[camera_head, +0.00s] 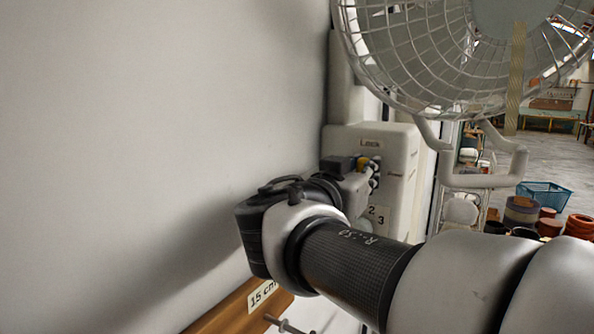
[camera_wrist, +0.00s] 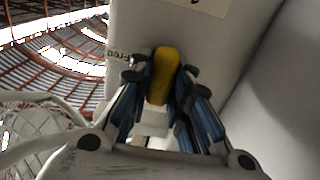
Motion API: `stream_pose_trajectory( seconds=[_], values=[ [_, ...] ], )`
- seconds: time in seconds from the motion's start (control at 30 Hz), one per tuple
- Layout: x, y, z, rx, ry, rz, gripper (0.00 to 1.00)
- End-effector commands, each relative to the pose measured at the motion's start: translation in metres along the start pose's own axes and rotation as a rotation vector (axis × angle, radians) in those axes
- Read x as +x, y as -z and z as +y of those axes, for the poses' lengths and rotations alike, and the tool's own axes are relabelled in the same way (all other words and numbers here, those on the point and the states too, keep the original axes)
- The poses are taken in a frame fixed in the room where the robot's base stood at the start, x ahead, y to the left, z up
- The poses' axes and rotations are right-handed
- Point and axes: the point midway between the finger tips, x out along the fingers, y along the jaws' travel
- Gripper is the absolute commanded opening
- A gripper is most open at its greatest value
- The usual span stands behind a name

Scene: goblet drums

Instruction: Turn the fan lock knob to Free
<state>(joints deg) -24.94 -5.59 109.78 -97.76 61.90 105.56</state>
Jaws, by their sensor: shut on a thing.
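The fan lock knob is a yellow bar on the front of the white fan housing (camera_head: 402,160). In the wrist view the yellow knob (camera_wrist: 163,74) stands nearly upright between the blue-padded fingers of my gripper (camera_wrist: 160,82), which is shut on it. The "Free" label (camera_wrist: 119,55) is beside the knob, to its left, partly covered by a finger. In the head view the "Lock" label (camera_head: 370,143) is above the knob and "Free" is to its right. There my gripper (camera_head: 369,172) covers most of the knob, with a bit of yellow showing.
The white fan cage (camera_head: 440,85) hangs above and right of the housing, with a curved bracket (camera_head: 490,180) below it. A plain wall (camera_head: 160,140) is on the left. A wooden ledge (camera_head: 222,312) with a "15 cm" label is below. A blue basket (camera_head: 544,197) is farther back.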

Motion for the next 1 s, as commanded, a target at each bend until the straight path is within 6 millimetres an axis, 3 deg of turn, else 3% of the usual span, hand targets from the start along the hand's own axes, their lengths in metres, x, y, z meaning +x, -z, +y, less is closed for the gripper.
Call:
stream_pose_trajectory(
  seconds=[0.37, 1.0],
  values=[
    [-0.0003, -0.0032, -0.0009, -0.171, 0.001, 0.002, 0.00],
    [-0.0001, -0.0034, -0.0045, -0.772, 0.001, 0.000, 0.00]
  ],
)
